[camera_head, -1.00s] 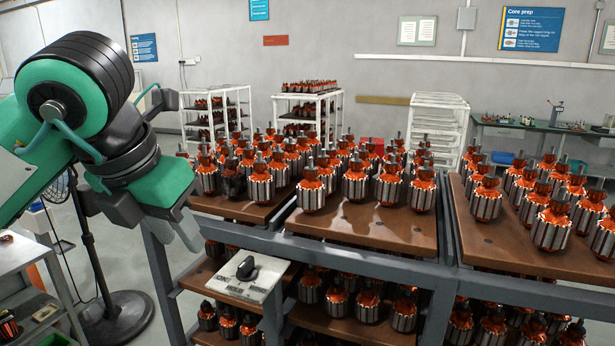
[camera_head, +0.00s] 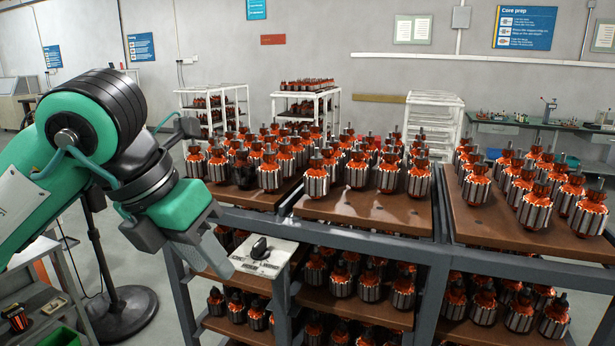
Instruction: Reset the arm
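My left arm comes in from the left, with a green and black wrist. Its grey gripper (camera_head: 185,240) points down and right, in front of the left end of the armature rack (camera_head: 390,243). No object shows in it. Rows of armatures with orange windings and silver cores (camera_head: 317,178) stand upright on the rack's brown boards (camera_head: 365,211). My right gripper is not in view.
A small panel with a black knob (camera_head: 262,258) sits at the rack's front, close to the gripper. A black fan stand (camera_head: 125,310) and a grey cart (camera_head: 35,300) are at the lower left. White shelves (camera_head: 432,125) and a green bench (camera_head: 540,125) stand behind.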

